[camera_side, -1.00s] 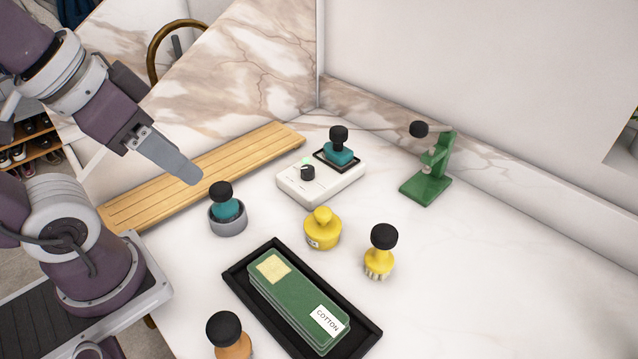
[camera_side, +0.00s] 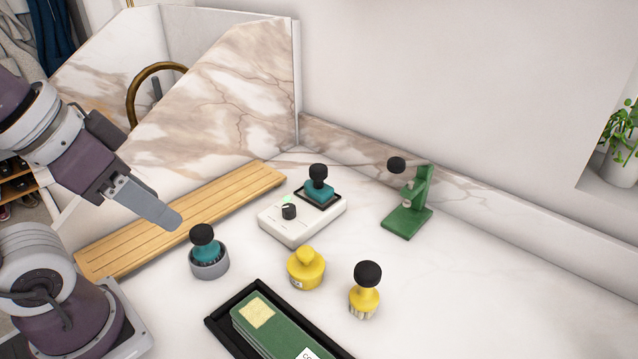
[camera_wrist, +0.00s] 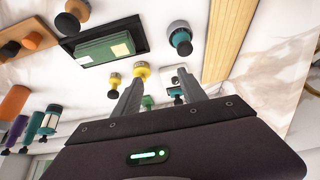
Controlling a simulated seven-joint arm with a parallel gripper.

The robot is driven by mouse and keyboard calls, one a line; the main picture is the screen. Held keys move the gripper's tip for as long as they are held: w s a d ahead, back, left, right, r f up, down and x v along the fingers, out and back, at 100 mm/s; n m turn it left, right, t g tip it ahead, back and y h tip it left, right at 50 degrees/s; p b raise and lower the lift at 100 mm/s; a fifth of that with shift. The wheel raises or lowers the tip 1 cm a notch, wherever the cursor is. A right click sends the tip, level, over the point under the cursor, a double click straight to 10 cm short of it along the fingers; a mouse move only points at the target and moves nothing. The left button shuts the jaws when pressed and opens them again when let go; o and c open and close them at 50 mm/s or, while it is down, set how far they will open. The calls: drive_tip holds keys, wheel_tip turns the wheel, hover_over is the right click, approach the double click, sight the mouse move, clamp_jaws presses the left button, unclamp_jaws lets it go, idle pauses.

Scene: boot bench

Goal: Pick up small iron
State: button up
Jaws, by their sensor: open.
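The small iron appears to be the teal block with a black knob (camera_side: 319,188). It sits upright on the black-edged pad of a white base unit (camera_side: 290,228) with a dial. In the wrist view, a teal iron (camera_wrist: 175,92) shows beyond the fingers, partly hidden. My gripper (camera_side: 172,219) is in the air at the left, above the wooden slat board and well short of the iron. It is empty. In the wrist view my two fingers (camera_wrist: 158,80) stand apart with nothing between them.
A teal-topped brush in a grey cup (camera_side: 208,262) stands just right of my gripper. A yellow pot (camera_side: 306,270), a yellow brush (camera_side: 364,298) and a black tray (camera_side: 222,325) lie nearer. A green stand (camera_side: 407,218) is right of the base unit. The slat board (camera_side: 180,220) lies behind.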

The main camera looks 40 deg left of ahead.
drive_tip(key=shift+o, duration=0.7)
drive_tip(key=w+r+m+g, duration=0.2)
drive_tip(key=w+r+m, duration=0.35)
drive_tip(key=w, duration=0.45)
drive_tip(key=m+g, duration=0.4)
drive_tip(key=m, duration=1.2)
hover_over(318, 166)
drive_tip(key=f, duration=1.2)
drive_tip(key=shift+w+a, duration=0.3)
drive_tip(key=shift+w, duration=0.05)
drive_tip(key=f, duration=0.7)
drive_tip(key=shift+s+d+f, duration=0.3)
drive_tip(key=shift+d+f, duration=0.05)
clamp_jaws()
